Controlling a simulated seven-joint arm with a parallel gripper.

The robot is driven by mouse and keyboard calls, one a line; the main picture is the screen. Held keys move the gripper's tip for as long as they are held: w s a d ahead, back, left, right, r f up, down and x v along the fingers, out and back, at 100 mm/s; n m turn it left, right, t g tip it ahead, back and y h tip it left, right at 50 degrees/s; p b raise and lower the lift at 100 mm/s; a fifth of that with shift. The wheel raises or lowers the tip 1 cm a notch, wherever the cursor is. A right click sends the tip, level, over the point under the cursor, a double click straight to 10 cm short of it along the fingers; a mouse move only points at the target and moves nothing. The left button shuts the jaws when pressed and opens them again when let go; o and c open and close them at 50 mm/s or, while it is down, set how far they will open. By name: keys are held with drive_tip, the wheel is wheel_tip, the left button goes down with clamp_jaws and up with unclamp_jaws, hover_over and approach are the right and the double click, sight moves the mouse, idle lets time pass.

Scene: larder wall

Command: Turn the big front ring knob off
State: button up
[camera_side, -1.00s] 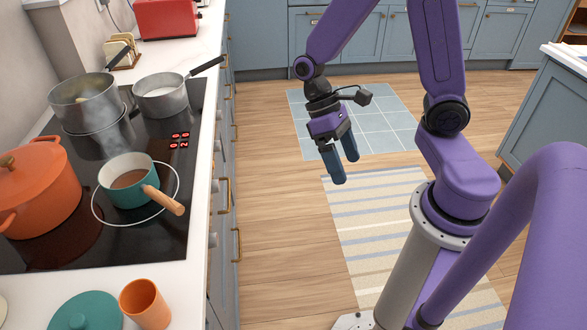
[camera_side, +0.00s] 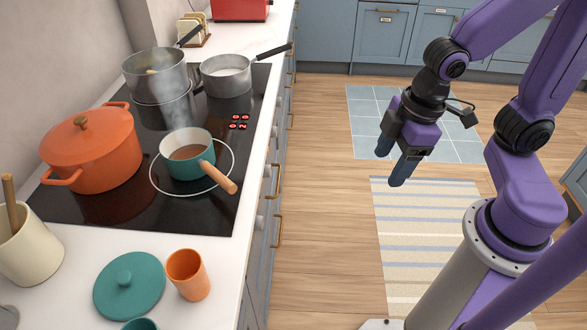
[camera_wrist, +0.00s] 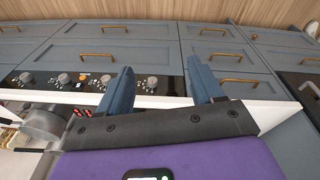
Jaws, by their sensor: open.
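The knobs are a row of small grey dials on the front panel below the hob; one is the dial (camera_wrist: 152,83) that shows between my fingers in the wrist view. Another dial (camera_wrist: 25,77) is far left there. Their labels are too small to read, so I cannot tell which is the big front ring's. In the side view a knob (camera_side: 259,222) pokes from the counter's front.
The black hob (camera_side: 120,205) also carries an orange casserole (camera_side: 95,150) and two metal pans. Red lit marks (camera_side: 239,122) show on it. A teal lid (camera_side: 128,285) and orange cup (camera_side: 188,275) are on the counter. Floor between counter and gripper is clear.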

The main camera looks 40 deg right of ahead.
drive_tip(key=w+a+f+m+t+y, duration=0.1)
drive_tip(key=w+a+f, duration=0.15)
drive_tip(key=w, duration=0.45)
drive_tip(key=w+a+f+m+t+y, duration=0.1)
drive_tip(key=w+f+t, duration=0.15)
drive_tip(key=w, duration=0.45)
drive_tip(key=m+t+y, duration=0.1)
drive_tip(key=m+y, duration=0.1)
drive_tip(key=y, duration=0.2)
approach(266, 171)
drive_tip(key=s, duration=0.2)
drive_tip(key=d+f+m+t+y, duration=0.2)
drive_tip(key=d+f+y, duration=0.1)
drive_tip(key=f, duration=0.2)
drive_tip(key=s+d+f+m+t+y, duration=0.3)
drive_tip(key=s+d+m+t, duration=0.15)
drive_tip(key=d, duration=0.25)
drive_tip(key=s+a+x, duration=0.1)
drive_tip(key=x, duration=1.6)
drive_tip(key=shift+f+g, duration=0.4)
drive_tip(key=shift+s+m, duration=0.1)
drive_tip(key=shift+m, duration=0.15)
drive_tip(key=c, duration=1.1)
